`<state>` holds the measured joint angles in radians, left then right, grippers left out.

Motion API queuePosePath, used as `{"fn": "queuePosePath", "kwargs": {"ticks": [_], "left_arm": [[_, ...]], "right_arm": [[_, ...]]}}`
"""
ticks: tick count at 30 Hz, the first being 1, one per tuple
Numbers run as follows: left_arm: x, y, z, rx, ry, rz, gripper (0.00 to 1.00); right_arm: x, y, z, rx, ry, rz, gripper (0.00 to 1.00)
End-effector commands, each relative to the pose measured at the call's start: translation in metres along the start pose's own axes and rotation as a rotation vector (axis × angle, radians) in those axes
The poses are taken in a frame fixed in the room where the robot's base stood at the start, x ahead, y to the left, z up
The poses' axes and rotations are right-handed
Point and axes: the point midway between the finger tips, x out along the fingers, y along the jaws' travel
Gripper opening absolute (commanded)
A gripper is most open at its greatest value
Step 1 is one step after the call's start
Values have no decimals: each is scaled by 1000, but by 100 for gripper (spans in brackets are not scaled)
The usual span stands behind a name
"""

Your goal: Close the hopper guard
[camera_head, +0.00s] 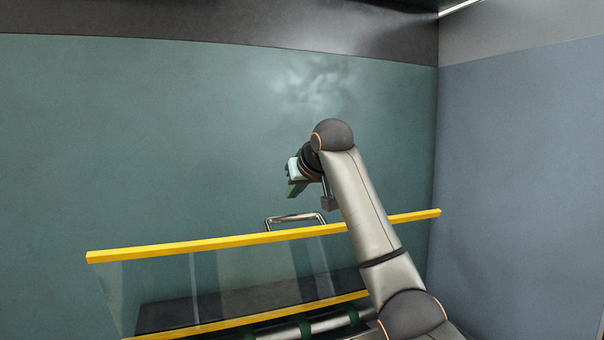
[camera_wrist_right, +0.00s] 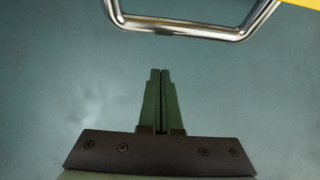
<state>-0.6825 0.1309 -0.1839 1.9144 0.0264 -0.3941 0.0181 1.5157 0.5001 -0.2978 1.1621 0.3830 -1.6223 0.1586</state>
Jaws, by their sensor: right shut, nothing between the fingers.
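The hopper guard is a clear panel with yellow edge bars (camera_head: 200,246); it stands raised and tilted in the head view. A shiny metal handle (camera_head: 295,218) sticks up from its upper yellow bar. The handle also shows across the top of the right wrist view (camera_wrist_right: 185,27), with a corner of yellow bar at the top right. My right gripper (camera_head: 296,191) is above and behind the handle in the head view. In the wrist view its green fingers (camera_wrist_right: 160,95) are together and empty, pointing toward the handle but apart from it. My left gripper is out of view.
Below the guard are a dark hopper surface (camera_head: 230,303) and metal rollers with green parts (camera_head: 305,328). A teal wall (camera_head: 150,130) stands behind and a blue-grey wall (camera_head: 520,180) at the right. The space above the guard's left part is clear.

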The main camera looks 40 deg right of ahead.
Motion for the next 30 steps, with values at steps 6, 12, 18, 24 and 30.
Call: {"fn": "queuePosePath", "kwargs": {"ticks": [6,12,18,24,30], "left_arm": [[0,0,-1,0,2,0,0],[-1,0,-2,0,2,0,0],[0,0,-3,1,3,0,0],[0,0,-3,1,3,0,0],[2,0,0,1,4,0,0]], "right_arm": [[-8,0,22,-2,1,1,0],[-13,0,34,0,0,-1,0],[-14,0,38,0,0,0,0],[-14,0,38,0,0,0,0],[-14,0,40,-1,14,0,0]]}}
